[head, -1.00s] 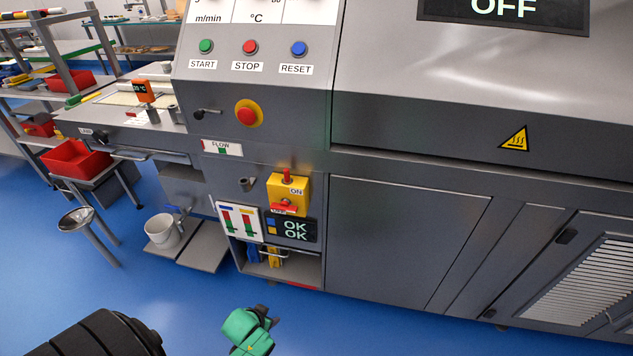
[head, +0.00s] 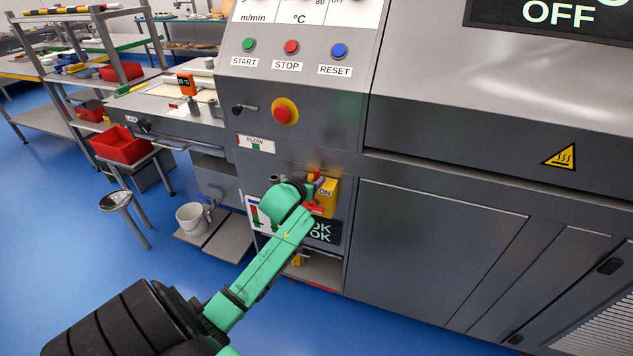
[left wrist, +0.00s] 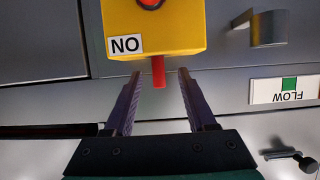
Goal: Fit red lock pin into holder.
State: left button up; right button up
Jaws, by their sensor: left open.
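The red lock pin (left wrist: 158,72) stands out of the top edge of the yellow switch box (left wrist: 155,28), whose ON label appears upside down in the left wrist view. My left gripper (left wrist: 160,82) is open, with its two dark fingers on either side of the pin's line and the pin's end between the tips. In the head view the left gripper (head: 309,184) is at the yellow box (head: 328,197) and covers part of it. My right gripper is not in view.
A FLOW label (head: 256,144) and a red stop button (head: 285,111) are on the panel above. An OK display (head: 326,232) is below the box. A white bucket (head: 190,217) and red bin (head: 122,146) stand at left. Blue floor is open in front.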

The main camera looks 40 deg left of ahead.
aim_at(316, 176)
pick_arm(q)
jog(key=x, duration=0.4)
jog(key=shift+s+d, duration=0.1)
grip_shut()
